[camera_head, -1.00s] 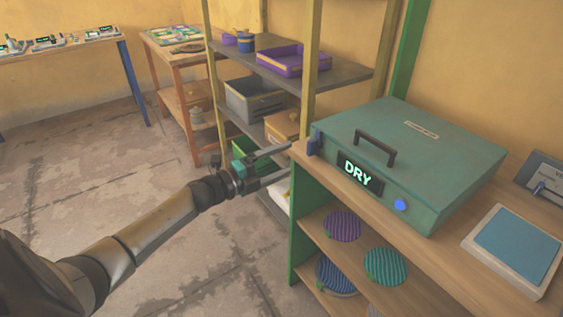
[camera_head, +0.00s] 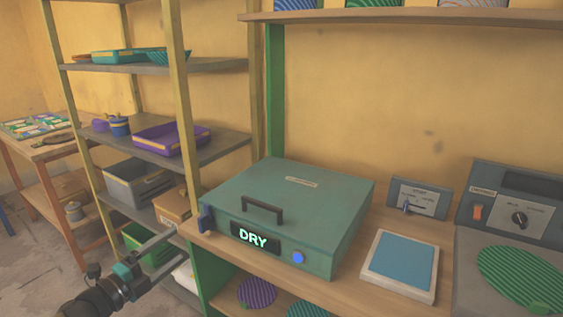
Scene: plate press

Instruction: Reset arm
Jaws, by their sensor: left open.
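My left gripper (camera_head: 160,258) is at the lower left in the head view. It is open and empty, its fingers reaching toward the left end of the wooden bench. The green press box (camera_head: 293,200) sits on the bench with its lid down. It has a dark handle (camera_head: 262,210) on top, a lit "DRY" display (camera_head: 254,238) and a blue button (camera_head: 298,258) on its front. The fingers are left of the box and appear apart from it. My right gripper is out of view.
A blue pad (camera_head: 402,261) lies on the bench (camera_head: 372,291) right of the box. Control panels (camera_head: 512,212) and a green ridged disc (camera_head: 523,277) are farther right. A shelf rack with a purple tray (camera_head: 171,139) stands behind my left gripper. Floor shows at the lower left.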

